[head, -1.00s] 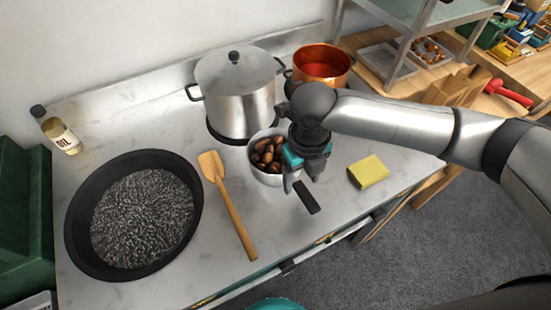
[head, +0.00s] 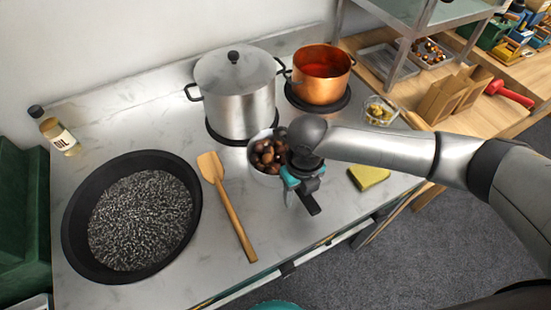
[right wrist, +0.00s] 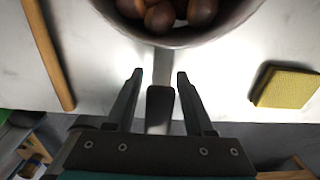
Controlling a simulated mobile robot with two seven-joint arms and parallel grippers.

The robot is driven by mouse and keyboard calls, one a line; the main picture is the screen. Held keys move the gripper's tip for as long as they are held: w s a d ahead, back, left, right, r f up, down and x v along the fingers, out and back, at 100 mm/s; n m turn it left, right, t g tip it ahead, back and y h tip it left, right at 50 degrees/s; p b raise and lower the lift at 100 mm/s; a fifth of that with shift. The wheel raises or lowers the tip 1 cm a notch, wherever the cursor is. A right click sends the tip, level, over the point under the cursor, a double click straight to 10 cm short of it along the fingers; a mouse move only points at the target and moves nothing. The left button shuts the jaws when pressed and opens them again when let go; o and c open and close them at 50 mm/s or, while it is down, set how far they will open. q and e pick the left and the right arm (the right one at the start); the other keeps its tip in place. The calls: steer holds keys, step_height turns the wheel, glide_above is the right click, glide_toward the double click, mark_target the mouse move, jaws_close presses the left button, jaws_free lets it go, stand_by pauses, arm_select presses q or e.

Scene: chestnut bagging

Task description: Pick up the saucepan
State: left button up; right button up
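In the right wrist view the pan's rim (right wrist: 185,38) is at the top. The handle (right wrist: 160,104) lies between the two fingers of my right gripper (right wrist: 160,90), with a gap on each side. The gripper is open and hides part of the pan in the head view. My left gripper is not in view.
A wooden spatula (head: 230,205) and a black pan (head: 75,235) with dark grains lie left. A lidded steel pot (head: 238,100) and a copper pot (head: 320,78) stand behind. A yellow sponge (head: 369,178) lies right; a small glass bowl (head: 380,110) is behind it.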

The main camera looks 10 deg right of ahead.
jaws_close()
stand_by(0.3)
steer(key=shift+w+r, duration=0.1)
steer(key=shift+r, duration=0.1)
